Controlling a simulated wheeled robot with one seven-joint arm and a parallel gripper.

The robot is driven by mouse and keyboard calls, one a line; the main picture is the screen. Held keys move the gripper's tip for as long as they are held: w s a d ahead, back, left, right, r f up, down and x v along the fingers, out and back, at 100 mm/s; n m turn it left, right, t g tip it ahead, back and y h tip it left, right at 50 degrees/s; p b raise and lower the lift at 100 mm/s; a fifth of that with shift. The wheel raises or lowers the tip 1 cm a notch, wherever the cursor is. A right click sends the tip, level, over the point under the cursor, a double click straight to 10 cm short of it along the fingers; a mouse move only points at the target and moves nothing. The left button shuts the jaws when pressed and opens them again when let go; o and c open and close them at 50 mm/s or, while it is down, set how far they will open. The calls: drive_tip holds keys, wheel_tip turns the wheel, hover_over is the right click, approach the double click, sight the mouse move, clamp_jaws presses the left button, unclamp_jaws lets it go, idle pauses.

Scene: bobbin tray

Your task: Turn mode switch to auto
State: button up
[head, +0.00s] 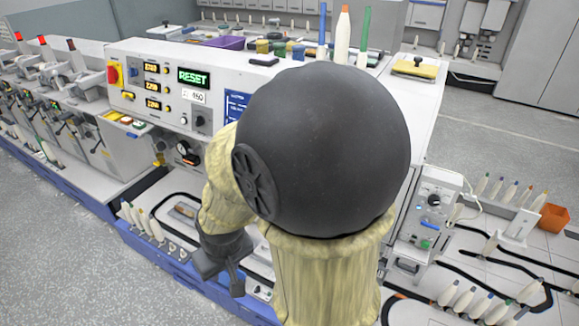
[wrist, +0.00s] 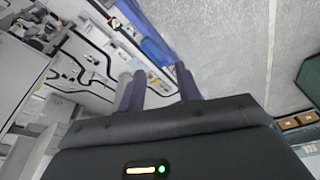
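The white control panel (head: 219,64) stands at the back centre in the head view. My gripper (head: 222,279) hangs low in front of the machine, below and apart from the panel. In the wrist view my gripper (wrist: 158,72) shows two fingers spread apart with nothing between them. The wrist view does not show the knob.
My arm hides the panel's right part. A red emergency button (head: 114,74) is at the panel's left. A grey box (head: 433,207) with dials stands at the right. Bobbins (head: 148,224) stand on the machine's front edge. Free floor (head: 70,250) lies at the left front.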

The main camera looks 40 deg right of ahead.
drive_tip(key=w+d+f+m+t+h+p, duration=0.1)
drive_tip(key=w+d+f+m+t+h, duration=0.15)
drive_tip(key=w, duration=0.35)
drive_tip(key=w+d+f+m+t+h+p, duration=0.1)
drive_tip(key=w+d+f+t, duration=0.1)
drive_tip(key=w+d+t, duration=0.3)
drive_tip(key=s+d+r+n+h+p, duration=0.1)
drive_tip(key=d+r+h, duration=0.2)
drive_tip(key=d+h, duration=0.8)
drive_tip(key=shift+s+d, duration=0.2)
drive_tip(key=shift+d, duration=0.2)
drive_tip(key=shift+d+n, duration=0.1)
drive_tip(key=shift+n, duration=0.15)
drive_tip(key=p+x, duration=0.2)
drive_tip(key=x, duration=1.5)
drive_tip(key=shift+w+r+p, duration=0.15)
drive_tip(key=shift+w+p, duration=0.1)
drive_tip(key=shift+p, duration=0.05)
